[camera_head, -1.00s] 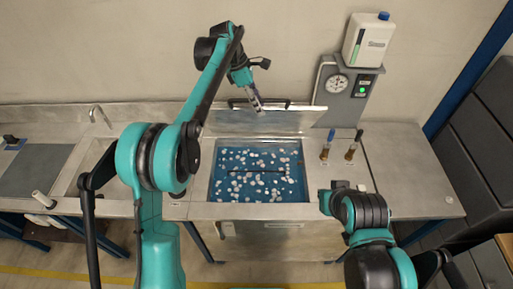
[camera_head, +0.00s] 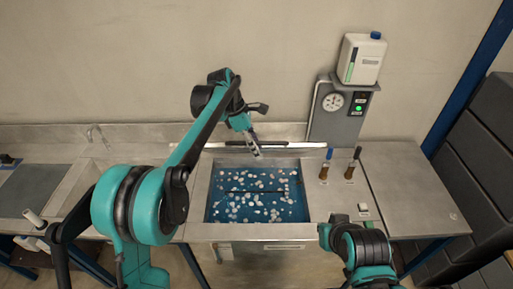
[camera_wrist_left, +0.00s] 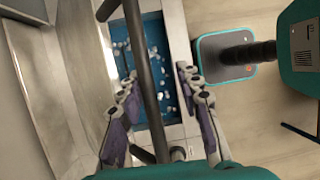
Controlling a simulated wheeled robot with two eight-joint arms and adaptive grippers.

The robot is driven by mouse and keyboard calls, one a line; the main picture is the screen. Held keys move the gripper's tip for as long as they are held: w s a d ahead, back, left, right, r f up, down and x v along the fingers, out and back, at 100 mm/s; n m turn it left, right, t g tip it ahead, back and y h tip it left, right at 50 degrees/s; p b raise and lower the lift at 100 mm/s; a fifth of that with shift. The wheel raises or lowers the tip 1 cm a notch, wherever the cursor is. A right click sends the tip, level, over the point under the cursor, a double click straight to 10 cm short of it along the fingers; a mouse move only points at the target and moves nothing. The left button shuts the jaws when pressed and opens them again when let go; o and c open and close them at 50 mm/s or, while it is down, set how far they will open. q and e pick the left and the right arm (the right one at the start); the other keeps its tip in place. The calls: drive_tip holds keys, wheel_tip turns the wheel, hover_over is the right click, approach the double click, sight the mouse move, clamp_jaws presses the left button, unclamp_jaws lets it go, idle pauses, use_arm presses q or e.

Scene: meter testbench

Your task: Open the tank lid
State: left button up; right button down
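My left gripper (camera_head: 254,147) is at the raised lid, above the back of the tank. In the left wrist view, its fingers (camera_wrist_left: 156,76) are spread apart with a dark bar (camera_wrist_left: 136,42), which looks like the lid handle, running between them. The fingers do not look closed on it. My right gripper (camera_head: 326,232) is low, near the front right of the tank; its fingers are too small to judge.
A sink (camera_head: 97,170) lies left. The right worktop (camera_head: 415,190) is clear.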

use_arm(q)
drive_tip(key=shift+w+a+r+p, duration=0.15)
drive_tip(key=shift+w+r+p, duration=0.1)
drive_tip(key=shift+r+p, duration=0.2)
drive_tip(key=w+a+r+p, duration=0.3)
drive_tip(key=w+r+p, duration=0.1)
drive_tip(key=r+p, duration=0.1)
drive_tip(key=shift+w+r+p, duration=0.25)
drive_tip(key=shift+r+p, duration=0.05)
drive_tip(key=shift+r, duration=0.1)
idle(0.3)
